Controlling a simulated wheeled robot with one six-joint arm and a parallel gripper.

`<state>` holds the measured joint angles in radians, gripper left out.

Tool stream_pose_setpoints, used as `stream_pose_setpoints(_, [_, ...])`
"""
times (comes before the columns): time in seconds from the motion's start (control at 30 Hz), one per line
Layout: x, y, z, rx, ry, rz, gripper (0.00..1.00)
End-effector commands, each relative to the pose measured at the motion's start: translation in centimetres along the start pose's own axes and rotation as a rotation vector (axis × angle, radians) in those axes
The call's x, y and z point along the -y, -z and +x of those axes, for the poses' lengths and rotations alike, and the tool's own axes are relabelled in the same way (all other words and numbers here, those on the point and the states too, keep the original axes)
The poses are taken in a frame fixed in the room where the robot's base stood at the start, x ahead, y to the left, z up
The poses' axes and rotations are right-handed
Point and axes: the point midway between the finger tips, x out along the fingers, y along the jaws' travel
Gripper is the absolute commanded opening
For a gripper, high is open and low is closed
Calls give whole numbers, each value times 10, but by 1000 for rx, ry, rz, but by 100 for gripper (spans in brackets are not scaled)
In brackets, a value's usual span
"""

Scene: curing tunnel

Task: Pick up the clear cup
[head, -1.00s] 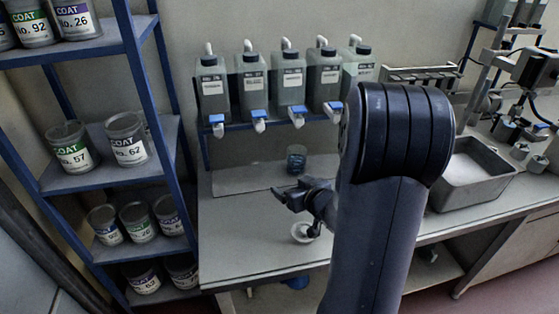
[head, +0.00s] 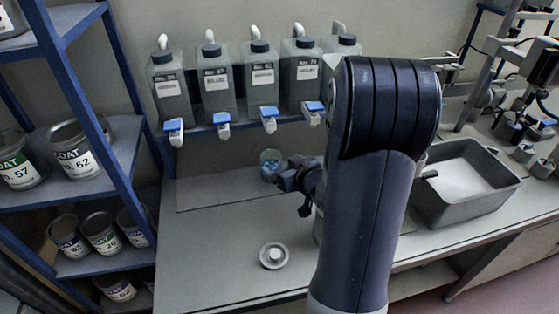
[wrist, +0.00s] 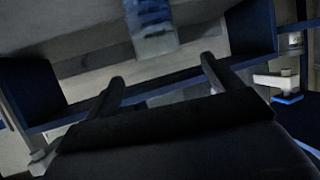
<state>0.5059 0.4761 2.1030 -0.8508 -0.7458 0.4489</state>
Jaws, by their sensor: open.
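The clear cup (head: 269,160) stands on the counter below the row of dispensers, with something blue showing in its lower part. It also shows in the wrist view (wrist: 150,28), at the top, beyond the fingertips. My gripper (head: 288,182) is just right of the cup in the head view and overlaps its edge there. In the wrist view my gripper (wrist: 162,70) has its two fingers spread apart with nothing between them. I cannot tell whether a finger touches the cup.
Several dispensers (head: 218,85) with blue-handled taps (head: 221,119) hang above the counter behind the cup. A small white round dish (head: 273,255) sits in front. A grey basin (head: 463,185) is at right. A blue shelf (head: 95,160) with cans is at left. The counter's left part is clear.

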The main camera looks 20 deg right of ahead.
Motion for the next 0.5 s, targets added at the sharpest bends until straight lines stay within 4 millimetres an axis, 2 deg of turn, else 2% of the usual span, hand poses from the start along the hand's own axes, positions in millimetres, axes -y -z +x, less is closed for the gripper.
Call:
stream_pose_setpoints(0.13, [1,0,10,1,2,0,86])
stream_pose_setpoints(0.33, [1,0,39,1,3,0,86])
stream_pose_setpoints(0.5, [0,0,54,1,1,-1,86])
